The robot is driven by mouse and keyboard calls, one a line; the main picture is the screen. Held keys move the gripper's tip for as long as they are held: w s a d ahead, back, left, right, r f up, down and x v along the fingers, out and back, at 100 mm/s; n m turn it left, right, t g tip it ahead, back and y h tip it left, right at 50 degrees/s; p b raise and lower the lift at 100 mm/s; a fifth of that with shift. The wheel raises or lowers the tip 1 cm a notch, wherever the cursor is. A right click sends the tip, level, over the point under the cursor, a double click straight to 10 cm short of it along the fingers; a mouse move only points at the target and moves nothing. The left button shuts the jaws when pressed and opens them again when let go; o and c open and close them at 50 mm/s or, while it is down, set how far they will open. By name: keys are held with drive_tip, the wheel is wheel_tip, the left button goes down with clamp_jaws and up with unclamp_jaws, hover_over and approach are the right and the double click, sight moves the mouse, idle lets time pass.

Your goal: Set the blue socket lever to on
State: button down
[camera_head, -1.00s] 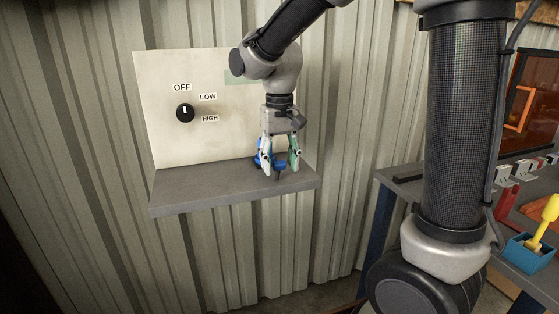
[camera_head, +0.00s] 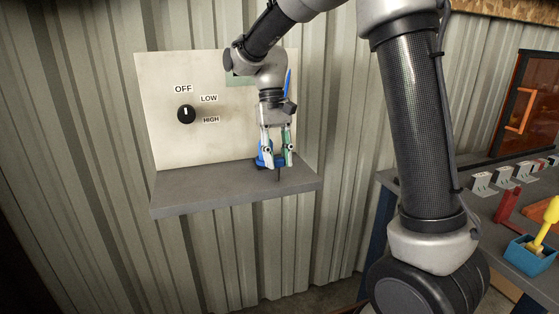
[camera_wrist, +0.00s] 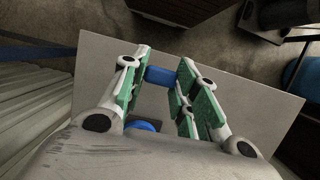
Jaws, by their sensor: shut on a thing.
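The blue socket lever (camera_head: 264,157) is at the right end of a grey shelf (camera_head: 205,188), partly hidden by my fingers. My gripper (camera_head: 277,162) points down over it, shut on a blue part. In the wrist view a blue block (camera_wrist: 160,75) sits between the green-padded fingers of my gripper (camera_wrist: 162,80). A rounded blue part (camera_wrist: 143,125) shows nearer the palm. A slim blue piece (camera_head: 288,82) stands up beside my wrist; whether it joins the lever I cannot tell. No on or off mark is readable on the lever.
A pale panel (camera_head: 160,135) behind the shelf carries a black dial (camera_head: 186,114) labelled OFF, LOW and HIGH. At the right, a bench holds a blue box (camera_head: 530,255) with a yellow-handled tool (camera_head: 551,210), a red item (camera_head: 506,206) and several grey brackets.

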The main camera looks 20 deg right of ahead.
drive_tip(key=shift+w+g, duration=0.3)
drive_tip(key=shift+g, duration=0.2)
drive_tip(key=c, duration=1.1)
unclamp_jaws()
drive_tip(key=v, duration=1.2)
